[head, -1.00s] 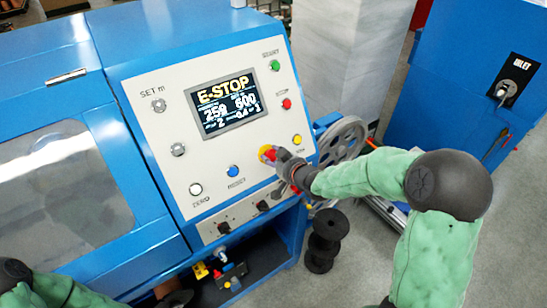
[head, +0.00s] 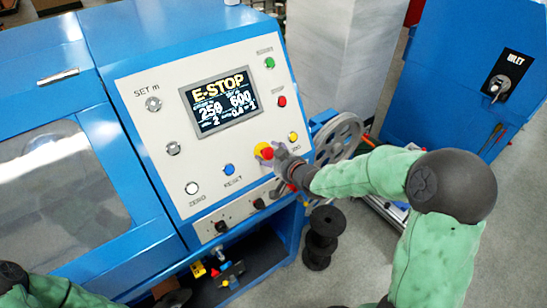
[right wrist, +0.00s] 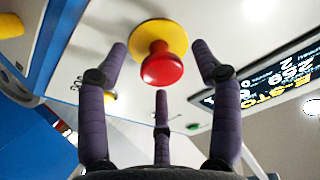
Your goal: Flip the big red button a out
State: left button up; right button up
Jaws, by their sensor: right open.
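The big red button (head: 266,153) sits on a yellow round base on the machine's light panel. In the right wrist view the red button (right wrist: 162,66) stands out from its yellow disc (right wrist: 158,38). My right gripper (head: 277,154) is right at the button in the head view. In the right wrist view the fingers of the right gripper (right wrist: 163,72) are open and spread around the button, with gaps on both sides. The panel screen (head: 220,101) reads E-STOP. My left gripper is not clearly seen; only part of the left arm shows at the lower left.
The panel also holds a green button (head: 269,63), a small red button (head: 282,101), a yellow button (head: 293,136) and a blue button (head: 229,169). A grey wheel (head: 341,137) is right of the panel. A black spool (head: 321,240) stands on the floor.

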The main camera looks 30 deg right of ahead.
jog(key=v, duration=1.2)
dwell(0.3)
jog(key=a+f+m+g+y, duration=0.1)
jog(key=a+f+g, duration=0.25)
jog(key=f, duration=0.75)
jog(key=a+f+m+g+y, duration=0.1)
jog(key=a+f+g, duration=0.3)
jog(key=f, duration=0.7)
jog(key=s+a+f+g+y, duration=0.1)
jog(key=s+a+f+g, duration=0.2)
jog(key=s+a+f, duration=0.5)
jog(key=s+a+f+g+y, duration=0.1)
jog(key=s+a+f+g, duration=0.2)
jog(key=s+a+f, duration=0.55)
jog(key=w+f+n+b, duration=0.1)
jog(key=w+f+b, duration=0.3)
jog(key=f+b, duration=0.2)
jog(key=shift+d+f+n+b, duration=0.3)
jog(key=shift+d+f+b, duration=0.1)
jog(key=shift+f, duration=0.45)
